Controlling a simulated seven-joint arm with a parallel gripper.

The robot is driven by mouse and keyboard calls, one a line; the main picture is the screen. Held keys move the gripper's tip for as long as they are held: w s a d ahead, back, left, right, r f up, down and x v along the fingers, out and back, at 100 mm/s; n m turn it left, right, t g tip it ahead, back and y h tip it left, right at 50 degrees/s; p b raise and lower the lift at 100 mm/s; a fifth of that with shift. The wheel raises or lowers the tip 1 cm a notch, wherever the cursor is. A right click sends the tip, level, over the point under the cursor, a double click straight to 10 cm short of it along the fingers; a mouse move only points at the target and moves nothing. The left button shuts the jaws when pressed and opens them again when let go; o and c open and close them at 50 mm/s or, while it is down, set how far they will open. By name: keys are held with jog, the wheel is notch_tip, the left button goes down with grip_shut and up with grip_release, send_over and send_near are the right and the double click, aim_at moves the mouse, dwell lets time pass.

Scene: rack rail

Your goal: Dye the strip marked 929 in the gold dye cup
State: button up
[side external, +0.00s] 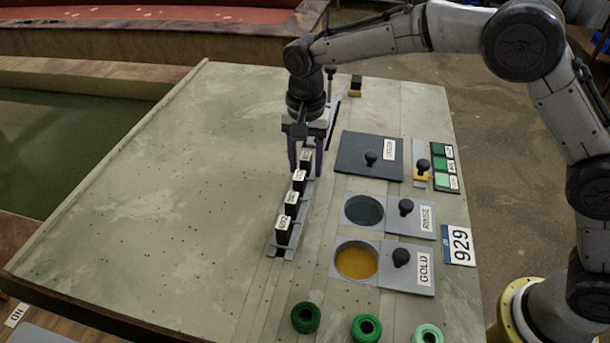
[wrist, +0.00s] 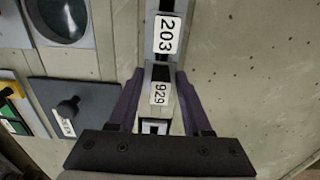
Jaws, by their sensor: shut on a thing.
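The strip marked 929 (wrist: 158,94) is a dark block with a white label, in line with others on the rack rail (side external: 282,252). In the side view the farthest block (side external: 306,158) stands between my fingers; its label is too small to read there. My gripper (side external: 306,168) points down and is shut on the 929 strip; its fingers flank the label in the wrist view (wrist: 158,78). The strip appears to be still at the rail. The gold dye cup (side external: 357,262) is open with amber liquid, its GOLD lid (side external: 408,268) beside it.
The RINSE cup (side external: 363,210) is open, with dark liquid. A dark knobbed lid (side external: 370,154) lies behind it. Strip 203 (wrist: 167,35) stands next to 929. Green rings (side external: 306,317) sit at the front. The table's left is clear.

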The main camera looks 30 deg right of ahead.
jog(key=shift+r, duration=0.15)
jog(key=shift+r, duration=5.5)
